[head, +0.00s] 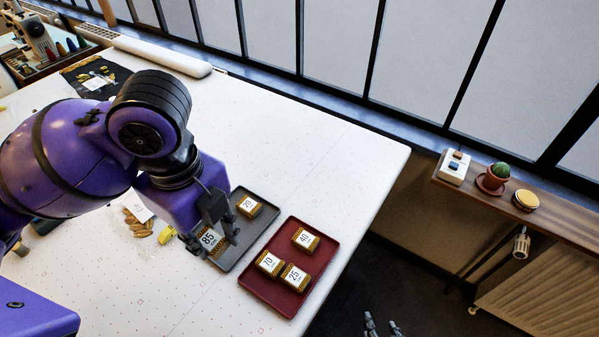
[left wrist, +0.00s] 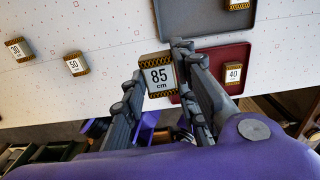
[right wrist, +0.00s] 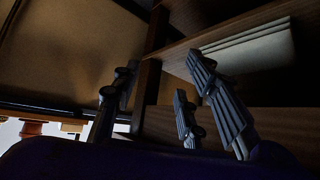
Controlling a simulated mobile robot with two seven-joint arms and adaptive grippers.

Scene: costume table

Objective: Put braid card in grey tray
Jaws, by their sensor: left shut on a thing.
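The braid card (head: 209,241), marked 85 cm with a patterned yellow-and-black edge, is in my left gripper (head: 223,226). In the left wrist view the card (left wrist: 160,76) sits between the fingertips of my left gripper (left wrist: 158,68). The grey tray (head: 238,257) lies on the table; in the head view the held card overlaps its left side. I cannot tell the card's height above it. A card marked 20 (head: 249,205) lies in the grey tray. My right gripper (right wrist: 163,72) is empty with its fingers apart, away from the table.
A dark red tray (head: 270,298) beside the grey one holds cards marked 40 (head: 305,239), 70 (head: 269,262) and 25 (head: 293,276). Cards marked 30 (left wrist: 18,49) and 50 (left wrist: 76,63) lie on the white table. A shelf with a cactus (head: 497,173) stands at right.

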